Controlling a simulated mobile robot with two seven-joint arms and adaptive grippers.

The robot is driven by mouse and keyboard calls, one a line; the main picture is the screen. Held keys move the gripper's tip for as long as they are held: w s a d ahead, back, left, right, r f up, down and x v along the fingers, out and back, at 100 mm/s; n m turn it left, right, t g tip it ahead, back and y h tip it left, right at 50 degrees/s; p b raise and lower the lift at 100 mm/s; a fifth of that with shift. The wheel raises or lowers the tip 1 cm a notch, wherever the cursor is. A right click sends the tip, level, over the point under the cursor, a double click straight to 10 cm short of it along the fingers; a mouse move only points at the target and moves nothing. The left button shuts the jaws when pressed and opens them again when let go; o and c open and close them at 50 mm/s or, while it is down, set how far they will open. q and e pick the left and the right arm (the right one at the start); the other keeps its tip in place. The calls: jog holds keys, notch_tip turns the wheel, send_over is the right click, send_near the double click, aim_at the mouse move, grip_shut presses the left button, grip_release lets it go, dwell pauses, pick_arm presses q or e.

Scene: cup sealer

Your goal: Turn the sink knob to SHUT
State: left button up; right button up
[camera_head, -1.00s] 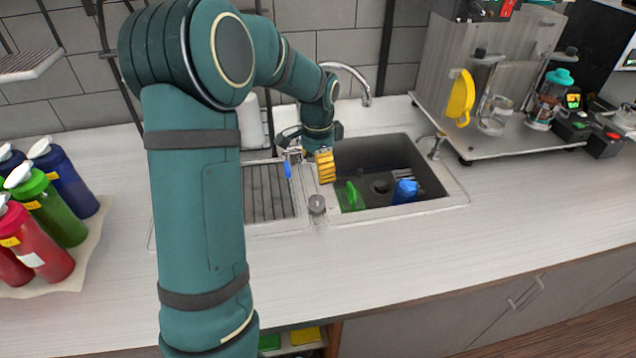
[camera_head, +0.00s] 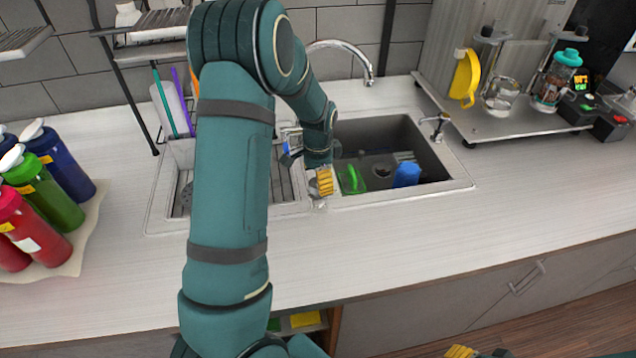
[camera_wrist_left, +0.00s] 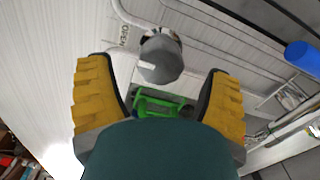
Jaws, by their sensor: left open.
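The sink knob (camera_wrist_left: 161,58) is a grey rounded knob on the sink's front rim. In the left wrist view it sits between my gripper's two yellow fingers, with visible gaps on both sides. A pale mark shows on it, and the word OPEN (camera_wrist_left: 124,35) is printed beside it. In the head view the knob (camera_head: 313,188) is partly hidden by my left gripper (camera_head: 321,183), which is open and points down at it. The sink (camera_head: 450,186) has a dark basin and a ribbed drainer. Part of my right gripper (camera_head: 461,352) shows at the bottom edge; its opening is cut off.
A green item (camera_head: 352,180) and a blue item (camera_head: 406,175) lie in the basin. The curved faucet (camera_head: 345,46) rises behind it. Colored bottles (camera_head: 50,190) stand at the left, and a raised platform with jars (camera_head: 500,97) at the right. The front counter is clear.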

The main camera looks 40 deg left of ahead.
pick_arm(q)
jog(key=shift+f, duration=0.9)
jog(key=c, duration=1.2)
